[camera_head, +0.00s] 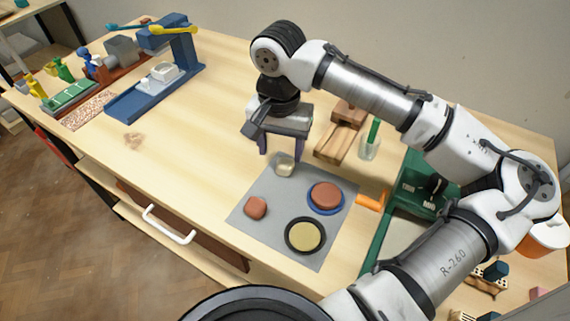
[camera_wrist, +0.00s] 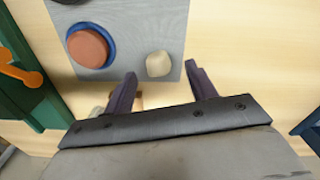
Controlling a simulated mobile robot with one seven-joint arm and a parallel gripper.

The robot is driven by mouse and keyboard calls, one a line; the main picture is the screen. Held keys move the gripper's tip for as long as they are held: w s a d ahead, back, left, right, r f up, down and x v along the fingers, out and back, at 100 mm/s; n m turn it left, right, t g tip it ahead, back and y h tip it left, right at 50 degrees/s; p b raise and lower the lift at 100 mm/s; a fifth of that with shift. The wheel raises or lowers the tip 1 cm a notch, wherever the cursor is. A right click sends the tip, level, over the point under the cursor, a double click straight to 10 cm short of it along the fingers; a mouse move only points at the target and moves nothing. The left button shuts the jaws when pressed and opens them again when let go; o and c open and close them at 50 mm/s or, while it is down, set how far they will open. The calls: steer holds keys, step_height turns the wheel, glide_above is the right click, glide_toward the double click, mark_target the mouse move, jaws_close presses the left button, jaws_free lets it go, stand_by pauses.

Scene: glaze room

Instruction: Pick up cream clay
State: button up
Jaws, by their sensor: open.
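The cream clay (camera_head: 284,165) is a small pale lump on the back edge area of the grey mat (camera_head: 268,192). It also shows in the wrist view (camera_wrist: 158,64), just beyond and between my fingertips. My gripper (camera_head: 280,152) is open and empty, pointing down over the table just behind the clay. In the wrist view its two dark fingers (camera_wrist: 164,70) stand apart, and the clay does not appear to be gripped. How high the fingertips are above the mat is hard to tell.
On the mat are a red-brown lump (camera_head: 256,207), a blue dish with a red-brown disc (camera_head: 326,195) and a black dish with a yellow disc (camera_head: 304,235). A wooden block piece (camera_head: 338,142), a glass (camera_head: 369,148) and a green frame (camera_head: 385,228) stand to the right. The table's left middle is clear.

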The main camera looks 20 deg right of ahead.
mark_target(285, 169)
steer(key=shift+w+d+f+p, duration=0.1)
steer(key=shift+d+f+p, duration=0.1)
steer(key=shift+f, duration=0.75)
steer(key=shift+d+f+p, duration=0.15)
steer(key=shift+f+p, duration=0.1)
steer(key=shift+f, duration=0.7)
steer(key=shift+w+d+f+p, duration=0.1)
steer(key=shift+d+f+p, duration=0.1)
steer(key=shift+f, duration=0.75)
steer(key=c, duration=1.1)
